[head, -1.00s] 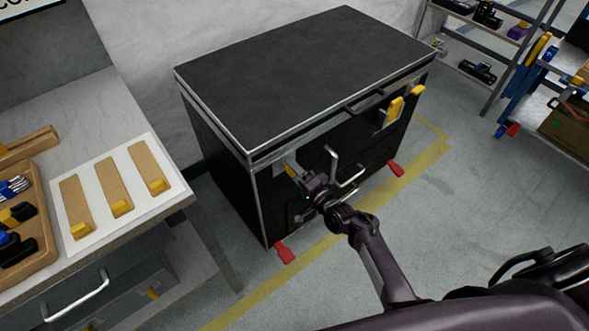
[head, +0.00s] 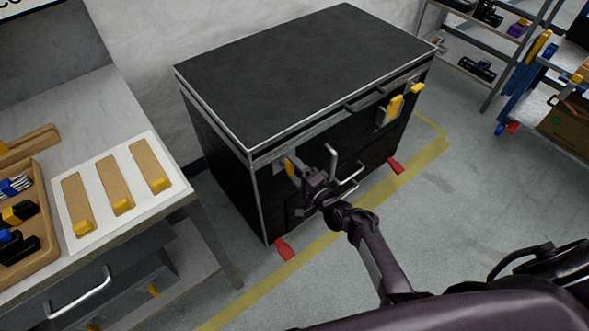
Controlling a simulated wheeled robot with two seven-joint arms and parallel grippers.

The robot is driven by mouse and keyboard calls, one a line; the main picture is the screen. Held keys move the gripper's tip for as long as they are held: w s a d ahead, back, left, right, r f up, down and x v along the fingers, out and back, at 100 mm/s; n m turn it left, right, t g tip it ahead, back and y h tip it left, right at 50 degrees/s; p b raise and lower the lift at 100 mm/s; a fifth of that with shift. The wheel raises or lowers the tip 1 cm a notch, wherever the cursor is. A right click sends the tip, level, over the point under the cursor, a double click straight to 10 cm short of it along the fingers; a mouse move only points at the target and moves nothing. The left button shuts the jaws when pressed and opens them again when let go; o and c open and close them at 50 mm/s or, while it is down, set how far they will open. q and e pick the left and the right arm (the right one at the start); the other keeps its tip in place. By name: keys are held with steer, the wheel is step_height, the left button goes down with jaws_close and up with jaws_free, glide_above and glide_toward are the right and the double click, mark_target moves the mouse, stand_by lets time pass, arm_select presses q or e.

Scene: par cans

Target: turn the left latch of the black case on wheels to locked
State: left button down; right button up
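The black case on wheels (head: 305,70) stands against the wall with its front facing me. Its left latch (head: 290,166) shows as a small yellow handle on a pale plate, partly hidden by my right gripper. The handle looks near upright, but its exact angle is hard to tell. My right gripper (head: 307,171) is at the front of the case, right beside the latch. Its fingers are small and dark, so I cannot tell whether they are open, shut or touching the handle. The right latch (head: 395,107) has a yellow handle. My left gripper is out of view.
A drawer handle (head: 351,180) and a top handle (head: 366,101) stick out of the case front. Red wheel pedals (head: 284,249) show at floor level. A workbench (head: 215,230) with a white board (head: 102,157) stands at left. The floor right of the case is clear.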

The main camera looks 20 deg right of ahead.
steer(key=shift+o, duration=1.2)
steer(key=v, duration=0.7)
steer(key=shift+s+d+p, duration=0.15)
steer(key=shift+s+p, duration=0.2)
steer(key=shift+p, duration=0.1)
